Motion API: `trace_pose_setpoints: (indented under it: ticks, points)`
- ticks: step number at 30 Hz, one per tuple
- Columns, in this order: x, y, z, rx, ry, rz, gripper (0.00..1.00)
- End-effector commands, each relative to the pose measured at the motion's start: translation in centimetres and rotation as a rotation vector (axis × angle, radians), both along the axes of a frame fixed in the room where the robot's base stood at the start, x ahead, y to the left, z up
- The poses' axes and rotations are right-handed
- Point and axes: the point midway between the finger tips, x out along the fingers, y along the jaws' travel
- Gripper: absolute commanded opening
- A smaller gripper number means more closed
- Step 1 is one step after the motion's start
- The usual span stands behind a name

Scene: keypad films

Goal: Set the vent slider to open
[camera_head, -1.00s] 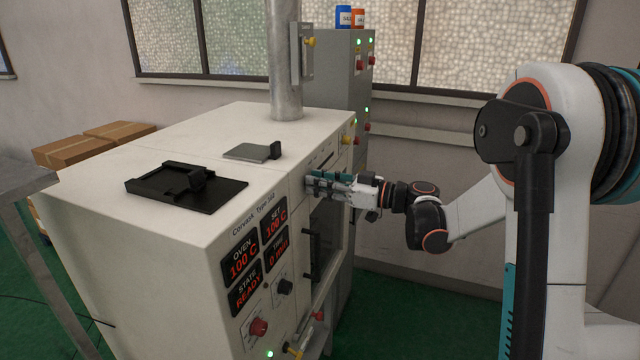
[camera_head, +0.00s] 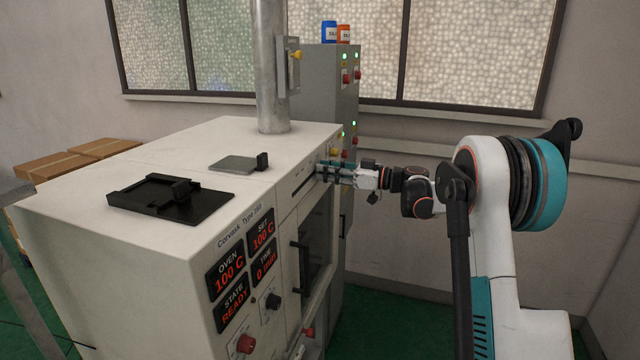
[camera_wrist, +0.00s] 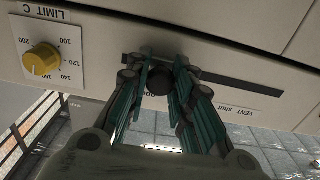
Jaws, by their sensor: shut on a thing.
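The vent slider is a dark round knob (camera_wrist: 160,80) in a long dark slot (camera_wrist: 235,75) on the oven's (camera_head: 110,235) front. In the wrist view the knob sits toward the slot's left end, near the yellow limit dial. My gripper (camera_wrist: 158,82) is shut on the knob, with a teal finger on each side. In the head view my gripper (camera_head: 322,171) is at the far end of the slot, against the upper front panel.
A yellow limit dial (camera_wrist: 41,60) stands out close to the left of my fingers. Below the slot is the oven door with a dark handle (camera_head: 299,268). A grey cabinet (camera_head: 330,110) stands behind the oven. Floor to the right is open.

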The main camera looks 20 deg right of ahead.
Motion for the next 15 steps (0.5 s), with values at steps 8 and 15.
trace_pose_setpoints:
  ticks: [8,15]
  points:
    - [2.5,-1.9,0.0,-0.001,0.001,0.000,0.00]
    - [2.8,-2.1,0.0,0.000,0.000,-0.002,0.00]
